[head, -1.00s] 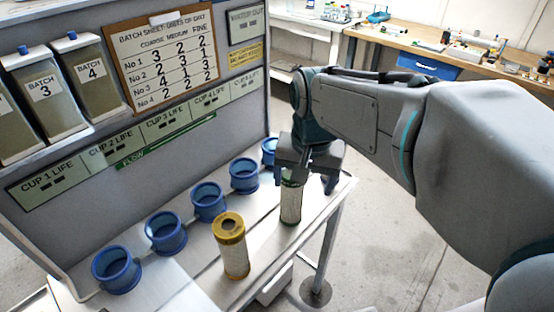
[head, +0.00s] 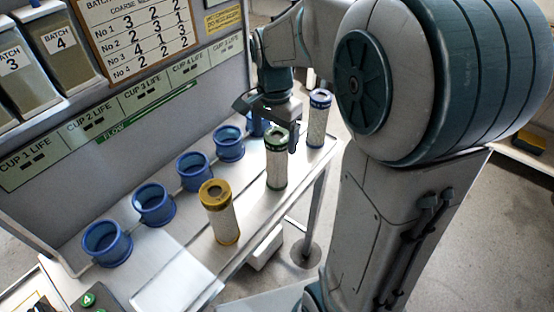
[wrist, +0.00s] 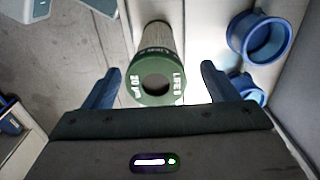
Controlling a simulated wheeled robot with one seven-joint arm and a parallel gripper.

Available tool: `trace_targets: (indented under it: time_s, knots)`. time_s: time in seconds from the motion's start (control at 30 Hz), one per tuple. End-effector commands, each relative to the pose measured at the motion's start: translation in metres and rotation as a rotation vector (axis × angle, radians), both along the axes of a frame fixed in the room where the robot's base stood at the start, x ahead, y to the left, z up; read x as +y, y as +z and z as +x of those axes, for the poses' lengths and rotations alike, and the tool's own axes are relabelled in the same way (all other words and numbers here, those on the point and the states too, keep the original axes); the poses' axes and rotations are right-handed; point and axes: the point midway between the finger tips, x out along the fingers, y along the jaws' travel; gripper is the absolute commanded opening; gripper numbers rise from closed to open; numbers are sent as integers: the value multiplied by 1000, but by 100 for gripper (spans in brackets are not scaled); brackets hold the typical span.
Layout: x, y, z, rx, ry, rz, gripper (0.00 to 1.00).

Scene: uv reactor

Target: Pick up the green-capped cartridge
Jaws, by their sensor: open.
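The green-capped cartridge (head: 276,160) stands upright on the bench, a pale mesh cylinder with a green ring cap with a dark hole. It also shows in the wrist view (wrist: 155,82), where its cap has white lettering including "20 µm". My gripper (head: 270,118) is above and just behind the cap, pointing down. In the wrist view its two blue fingers (wrist: 158,90) are spread wide, one on each side of the cap, with gaps between. It is open and holds nothing.
A yellow-capped cartridge (head: 219,212) stands to the left and a blue-capped cartridge (head: 318,118) to the right. Several blue cups, one of them (head: 229,144), line the bench's back by the panel (head: 130,110). The bench's front edge lies close to the cartridges.

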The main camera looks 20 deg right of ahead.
Motion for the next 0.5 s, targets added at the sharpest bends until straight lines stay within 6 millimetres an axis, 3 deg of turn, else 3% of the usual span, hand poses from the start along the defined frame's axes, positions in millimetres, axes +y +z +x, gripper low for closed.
trace_targets:
  time_s: [0.5]
  knots:
    - [-5,-55,-2,1,1,1,80]
